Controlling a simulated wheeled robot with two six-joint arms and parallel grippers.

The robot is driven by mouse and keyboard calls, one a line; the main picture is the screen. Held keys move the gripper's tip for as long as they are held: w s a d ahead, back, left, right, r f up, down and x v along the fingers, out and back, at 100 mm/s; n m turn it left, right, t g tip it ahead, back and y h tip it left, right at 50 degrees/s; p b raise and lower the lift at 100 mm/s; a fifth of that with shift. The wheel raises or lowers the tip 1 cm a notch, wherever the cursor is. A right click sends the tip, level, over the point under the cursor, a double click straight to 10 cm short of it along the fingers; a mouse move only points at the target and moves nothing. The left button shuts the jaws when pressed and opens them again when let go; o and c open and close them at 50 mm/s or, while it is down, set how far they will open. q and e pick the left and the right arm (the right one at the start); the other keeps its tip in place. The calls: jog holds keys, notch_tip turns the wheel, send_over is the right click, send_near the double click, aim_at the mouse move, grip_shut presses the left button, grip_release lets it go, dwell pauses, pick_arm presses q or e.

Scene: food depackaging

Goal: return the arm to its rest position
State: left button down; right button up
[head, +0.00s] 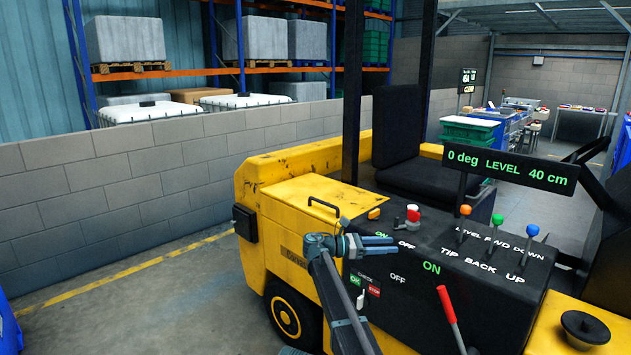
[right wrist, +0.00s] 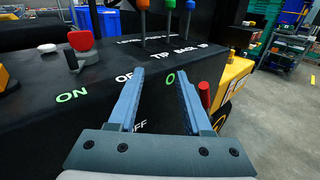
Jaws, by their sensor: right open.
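My right gripper (head: 394,245) is over the left part of the black control panel (head: 480,275) of a yellow forklift-like vehicle, beside the "ON" and "OFF" lettering. In the right wrist view, its two blue-grey fingers (right wrist: 159,78) stand apart with nothing between them. My left gripper is not in view.
Levers with orange (head: 465,210), green (head: 497,219) and blue (head: 531,230) knobs rise to the right. A display (head: 510,168) reads "0 deg LEVEL 40 cm". A black seat (head: 425,178) is behind. A block wall (head: 130,180) and clear floor (head: 180,305) lie left.

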jog(key=s+d+f+m+g+y, duration=0.1)
jog(key=s+d+f+m+y, duration=0.1)
jog(key=s+f+m+y, duration=0.55)
jog(key=s+d+f+m+y, duration=0.25)
jog(key=s+f, duration=0.65)
jog(key=s, duration=0.6)
jog(key=s+a+f+m+y, duration=0.2)
jog(key=s+a+m+y, duration=0.2)
jog(key=s, duration=0.3)
jog(key=s+a+f+m+y, duration=0.3)
jog(key=s+a+m, duration=0.1)
jog(key=s, duration=0.3)
jog(key=s+a+r+n+p, duration=0.3)
jog(key=s+a+r+p, duration=0.3)
jog(key=a+r+p, duration=0.3)
jog(key=a, duration=0.3)
jog(key=shift+r+g+h, duration=0.25)
jog(key=shift+g+h, duration=0.05)
jog(key=shift+g, duration=0.1)
jog(key=shift+d, duration=0.15)
